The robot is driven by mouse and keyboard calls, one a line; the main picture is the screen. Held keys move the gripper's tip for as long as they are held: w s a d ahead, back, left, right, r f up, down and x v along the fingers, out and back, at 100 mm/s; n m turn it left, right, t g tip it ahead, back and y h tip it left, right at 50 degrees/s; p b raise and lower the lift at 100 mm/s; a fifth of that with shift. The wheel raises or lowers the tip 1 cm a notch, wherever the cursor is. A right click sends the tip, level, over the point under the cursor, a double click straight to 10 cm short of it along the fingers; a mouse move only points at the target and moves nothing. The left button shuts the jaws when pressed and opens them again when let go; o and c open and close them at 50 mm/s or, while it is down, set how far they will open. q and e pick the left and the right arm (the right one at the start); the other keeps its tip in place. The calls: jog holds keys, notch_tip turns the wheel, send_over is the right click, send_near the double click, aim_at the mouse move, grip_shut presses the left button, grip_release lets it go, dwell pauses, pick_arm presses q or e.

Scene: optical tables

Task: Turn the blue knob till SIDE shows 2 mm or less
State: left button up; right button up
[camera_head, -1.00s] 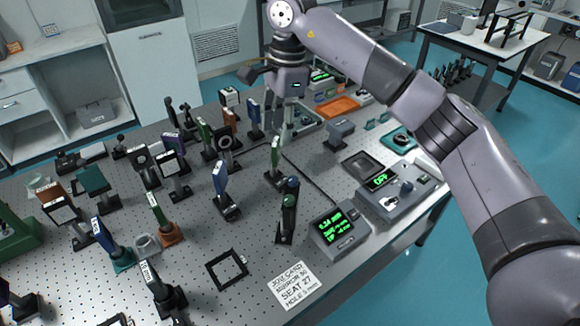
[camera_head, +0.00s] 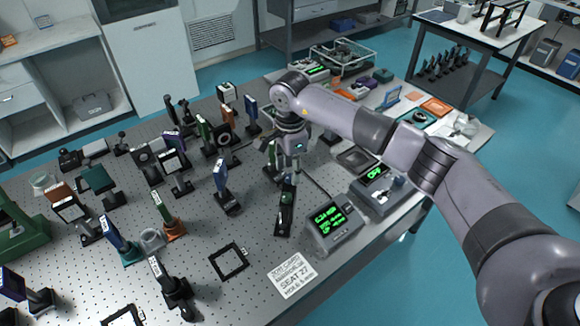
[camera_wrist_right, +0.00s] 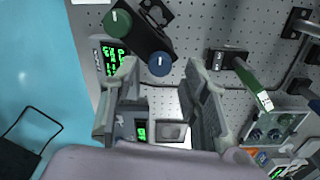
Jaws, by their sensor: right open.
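The blue knob (camera_wrist_right: 159,64) shows in the right wrist view on a black mount, beside a green knob (camera_wrist_right: 118,21). It lies between the lines of my right gripper's two fingers, near their tips, with no clear contact. In the head view my right gripper (camera_head: 284,176) is just above the far end of the mount (camera_head: 284,222) and hides the blue knob. The gripper (camera_wrist_right: 165,75) is open and empty. The readout box (camera_head: 331,228) stands right of the mount with green digits, too small to read surely. My left gripper is not in view.
Several upright optics crowd the perforated table left of the mount. A post with a green plate (camera_wrist_right: 250,80) stands near the gripper in the wrist view. A grey control box (camera_head: 378,190) showing OFF is to the right. A card (camera_head: 291,276) and a square frame (camera_head: 229,262) lie in front.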

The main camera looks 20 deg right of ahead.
jog(key=shift+f, duration=1)
grip_shut()
